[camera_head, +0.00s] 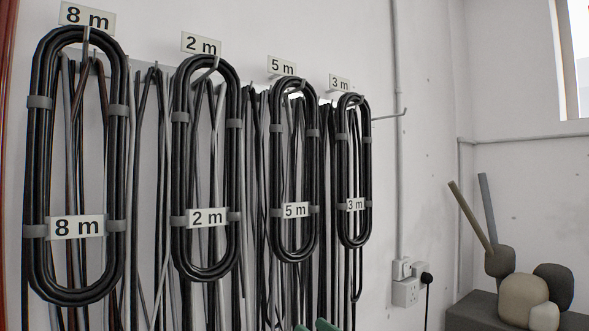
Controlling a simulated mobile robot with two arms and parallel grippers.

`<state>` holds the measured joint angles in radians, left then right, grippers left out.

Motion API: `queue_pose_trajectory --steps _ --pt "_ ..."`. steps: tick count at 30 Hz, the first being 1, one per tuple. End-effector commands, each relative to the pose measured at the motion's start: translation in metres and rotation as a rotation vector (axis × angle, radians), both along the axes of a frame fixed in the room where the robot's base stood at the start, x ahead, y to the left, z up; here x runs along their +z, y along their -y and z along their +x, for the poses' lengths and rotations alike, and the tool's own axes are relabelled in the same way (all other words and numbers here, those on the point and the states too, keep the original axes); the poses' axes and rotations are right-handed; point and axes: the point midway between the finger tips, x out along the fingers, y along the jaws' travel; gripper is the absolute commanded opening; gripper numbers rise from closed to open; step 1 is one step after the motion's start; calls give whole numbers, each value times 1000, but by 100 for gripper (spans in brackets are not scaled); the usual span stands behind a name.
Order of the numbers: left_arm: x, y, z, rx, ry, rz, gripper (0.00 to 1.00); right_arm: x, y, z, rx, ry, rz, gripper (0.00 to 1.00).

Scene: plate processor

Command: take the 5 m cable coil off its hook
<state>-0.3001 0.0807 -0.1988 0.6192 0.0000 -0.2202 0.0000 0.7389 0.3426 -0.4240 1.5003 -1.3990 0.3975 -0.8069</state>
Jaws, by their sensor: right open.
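The 5 m cable coil (276,150) is a long black oval loop with grey ties, hanging on its hook (296,86) on the wall. A white "5 m" label (295,210) is fixed across its lower part, and a "5 m" sign (281,66) is above the hook. Only green tips, which look like my right gripper (314,326), show at the bottom edge, below the 5 m coil and apart from it. It is open, with most of it cut off by the frame. My left gripper is not in view.
The 2 m coil (179,150) hangs to the left and the 3 m coil (343,150) close to the right. The 8 m coil (38,150) is far left. Loose cables hang behind. An empty hook (390,117) sticks out right. Sockets (405,292) are low on the wall.

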Motion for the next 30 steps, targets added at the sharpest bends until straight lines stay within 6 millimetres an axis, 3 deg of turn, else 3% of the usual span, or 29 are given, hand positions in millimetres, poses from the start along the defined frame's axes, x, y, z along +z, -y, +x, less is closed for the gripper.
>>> queue_pose_trajectory --steps 1,3,7,12,17,26,30 --pt "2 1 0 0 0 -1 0 51 -13 -10 0 188 -207 55" --pt "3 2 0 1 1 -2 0 95 -24 -23 -28 409 -485 55" --pt "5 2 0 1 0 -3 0 156 -22 -36 -131 711 -913 55" --pt "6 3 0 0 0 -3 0 217 2 -46 -298 934 -1321 55" --pt "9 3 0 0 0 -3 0 240 12 -47 -369 991 -1464 55" --pt "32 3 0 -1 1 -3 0 245 -5 -22 -370 990 -1467 55" --pt "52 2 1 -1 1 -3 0 250 -15 -6 -368 988 -1465 55"
